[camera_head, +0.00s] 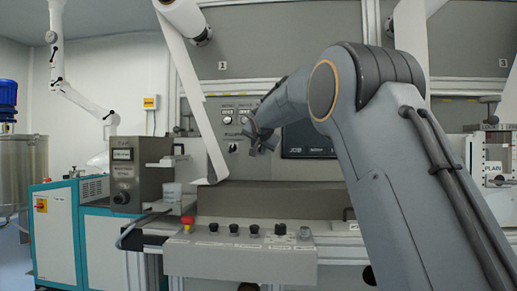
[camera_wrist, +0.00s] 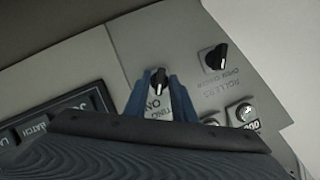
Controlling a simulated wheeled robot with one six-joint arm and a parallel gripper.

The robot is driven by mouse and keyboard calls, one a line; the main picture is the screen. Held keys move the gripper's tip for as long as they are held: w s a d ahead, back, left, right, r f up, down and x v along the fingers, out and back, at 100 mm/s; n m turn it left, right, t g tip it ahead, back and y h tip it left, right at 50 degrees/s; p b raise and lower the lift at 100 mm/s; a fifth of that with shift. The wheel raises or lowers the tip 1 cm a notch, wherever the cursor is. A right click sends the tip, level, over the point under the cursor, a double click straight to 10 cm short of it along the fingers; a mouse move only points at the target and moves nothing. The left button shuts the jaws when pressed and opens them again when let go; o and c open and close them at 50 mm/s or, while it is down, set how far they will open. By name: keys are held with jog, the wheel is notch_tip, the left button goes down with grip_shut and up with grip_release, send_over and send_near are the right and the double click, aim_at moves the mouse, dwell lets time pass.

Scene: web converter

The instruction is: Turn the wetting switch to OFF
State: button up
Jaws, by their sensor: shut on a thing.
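The wetting switch (camera_wrist: 158,79) is a small black knob with a white pointer line on a light grey panel. In the wrist view its upside-down label, partly covered, shows "TING" and "ON". My gripper (camera_wrist: 160,90) has its two blue-grey fingers on either side of this knob, shut on it. In the head view my gripper (camera_head: 262,140) is at the upright control panel (camera_head: 231,118), and it hides the switch there. The pointer line runs roughly along the fingers; which label it marks I cannot tell.
A second black knob, labelled for the rollers (camera_wrist: 215,57), sits close beside my gripper, with a round button (camera_wrist: 244,113) nearby. A dark screen (camera_head: 306,142) is to the right of my gripper. A lower console (camera_head: 240,262) carries a red button (camera_head: 187,221) and several black knobs.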

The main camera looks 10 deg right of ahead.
jog(key=n+h, duration=0.1)
jog(key=n, duration=0.1)
jog(key=n+g+h+b, duration=0.1)
jog(key=n+h, duration=0.1)
jog(key=n, duration=0.1)
jog(key=n+g+h+b, duration=0.1)
jog(key=n+h, duration=0.1)
jog(key=shift+w+a+n, duration=0.1)
jog(key=shift+a+n, duration=0.3)
dwell(0.4)
jog(key=shift+h, duration=0.3)
jog(key=o, duration=0.7)
jog(key=v, duration=0.7)
jog(key=shift+s+a+b, duration=0.2)
jog(key=shift+s+b, duration=0.1)
jog(key=shift+s, duration=0.05)
